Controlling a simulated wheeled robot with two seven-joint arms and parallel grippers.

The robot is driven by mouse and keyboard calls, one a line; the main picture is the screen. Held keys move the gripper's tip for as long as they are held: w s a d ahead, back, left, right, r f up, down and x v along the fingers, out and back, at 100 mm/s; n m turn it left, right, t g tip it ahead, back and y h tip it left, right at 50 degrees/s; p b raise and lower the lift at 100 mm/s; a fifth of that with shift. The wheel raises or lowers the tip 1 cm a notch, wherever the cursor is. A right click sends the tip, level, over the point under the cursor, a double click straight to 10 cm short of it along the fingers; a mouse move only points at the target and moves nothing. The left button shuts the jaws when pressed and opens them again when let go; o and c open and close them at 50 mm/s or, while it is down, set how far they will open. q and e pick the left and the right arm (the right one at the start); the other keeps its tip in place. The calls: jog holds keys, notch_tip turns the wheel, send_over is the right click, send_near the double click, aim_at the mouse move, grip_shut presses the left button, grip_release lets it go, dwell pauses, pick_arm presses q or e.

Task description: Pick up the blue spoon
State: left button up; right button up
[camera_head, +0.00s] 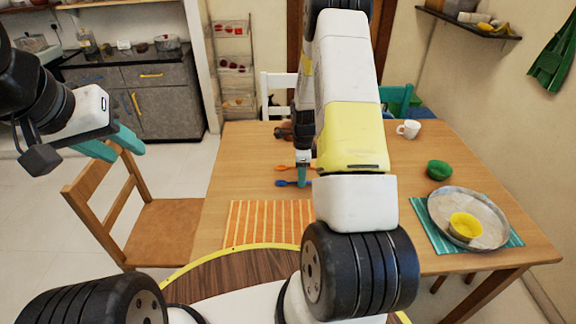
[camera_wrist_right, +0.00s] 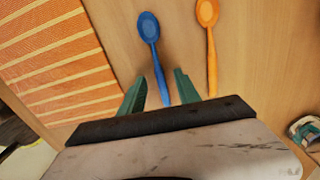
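The blue spoon (camera_head: 284,183) lies on the wooden table. In the right wrist view the blue spoon (camera_wrist_right: 150,28) has its bowl up and its handle running down between the two green fingers. My right gripper (camera_head: 303,176) is over the spoon's handle end; in its wrist view this gripper (camera_wrist_right: 160,77) is open, with a finger on each side of the handle. I cannot tell how far above the table the fingertips are. My left gripper (camera_head: 118,147) is open and empty, away from the table above a wooden chair.
An orange spoon (camera_wrist_right: 207,14) lies just right of the blue one, close to the right finger. An orange striped placemat (camera_wrist_right: 55,60) is on the left. A white mug (camera_head: 408,129), green bowl (camera_head: 439,170) and large plate (camera_head: 490,213) stand on the table's right side.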

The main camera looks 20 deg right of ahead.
jog(key=shift+f, duration=0.85)
grip_shut()
jog(key=shift+r, duration=0.1)
